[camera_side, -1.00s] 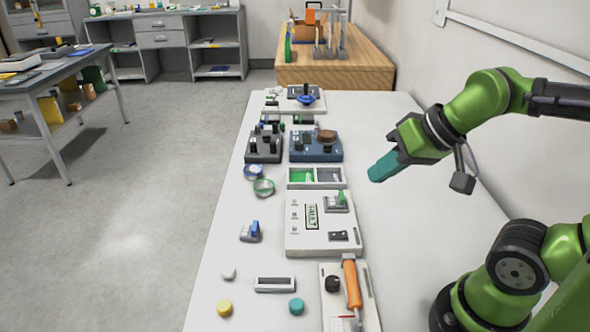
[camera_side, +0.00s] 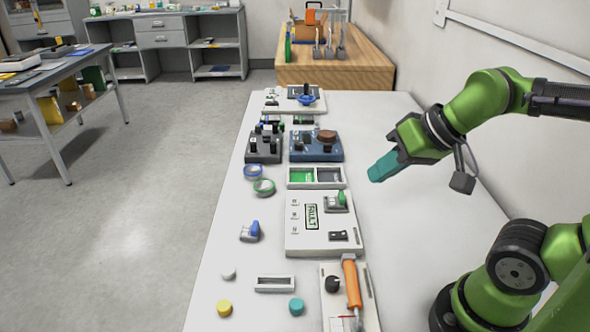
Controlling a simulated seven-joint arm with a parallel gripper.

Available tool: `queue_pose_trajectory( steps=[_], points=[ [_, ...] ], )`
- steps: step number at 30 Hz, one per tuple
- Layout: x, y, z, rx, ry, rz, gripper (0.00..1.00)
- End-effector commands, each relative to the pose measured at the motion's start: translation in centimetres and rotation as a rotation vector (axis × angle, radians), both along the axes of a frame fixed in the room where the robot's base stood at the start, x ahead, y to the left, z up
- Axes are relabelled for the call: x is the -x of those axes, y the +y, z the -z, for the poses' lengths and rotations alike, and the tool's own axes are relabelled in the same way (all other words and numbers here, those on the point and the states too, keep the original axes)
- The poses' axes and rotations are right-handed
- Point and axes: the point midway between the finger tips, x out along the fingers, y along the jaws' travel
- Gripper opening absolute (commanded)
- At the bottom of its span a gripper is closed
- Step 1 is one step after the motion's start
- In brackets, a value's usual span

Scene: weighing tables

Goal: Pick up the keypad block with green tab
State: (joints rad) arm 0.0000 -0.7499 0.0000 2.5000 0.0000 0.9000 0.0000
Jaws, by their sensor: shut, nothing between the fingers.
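A small grey block with an upright green tab (camera_side: 337,201) sits at the upper right of a white panel (camera_side: 320,245) with a "FAULT" display. It looks like the keypad block, but its keys are too small to make out. My gripper (camera_side: 373,175) has teal fingers, shut and empty. It hangs above the right part of the white table, up and to the right of the block and apart from it.
A similar grey block with a blue tab (camera_side: 250,231) lies on the table left of the panel. A two-compartment tray (camera_side: 316,186) stands behind the panel. An orange-handled tool (camera_side: 351,284) lies in front. The table's right side (camera_side: 408,225) is clear.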

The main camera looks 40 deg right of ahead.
Motion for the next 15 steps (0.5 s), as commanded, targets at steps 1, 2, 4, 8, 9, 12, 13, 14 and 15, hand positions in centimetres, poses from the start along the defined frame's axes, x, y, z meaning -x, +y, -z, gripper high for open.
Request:
queue_pose_trajectory(
  steps=[1, 2, 4, 8, 9, 12, 13, 14, 15],
  points=[
    [0.00, 0.00, 0.00, 0.000, 0.000, 0.000, 0.03],
    [0.00, 0.00, 0.00, 0.000, 0.000, 0.000, 0.08],
    [0.00, 0.00, 0.00, 0.000, 0.000, 0.000, 0.18],
    [0.00, 0.00, 0.00, 0.000, 0.000, 0.000, 0.38],
    [0.00, 0.00, 0.00, 0.000, 0.000, 0.000, 0.44],
    [0.00, 0.00, 0.00, 0.000, 0.000, 0.000, 0.45],
    [0.00, 0.00, 0.00, 0.000, 0.000, 0.000, 0.45],
    [0.00, 0.00, 0.00, 0.000, 0.000, 0.000, 0.45],
    [0.00, 0.00, 0.00, 0.000, 0.000, 0.000, 0.45]
  ],
)
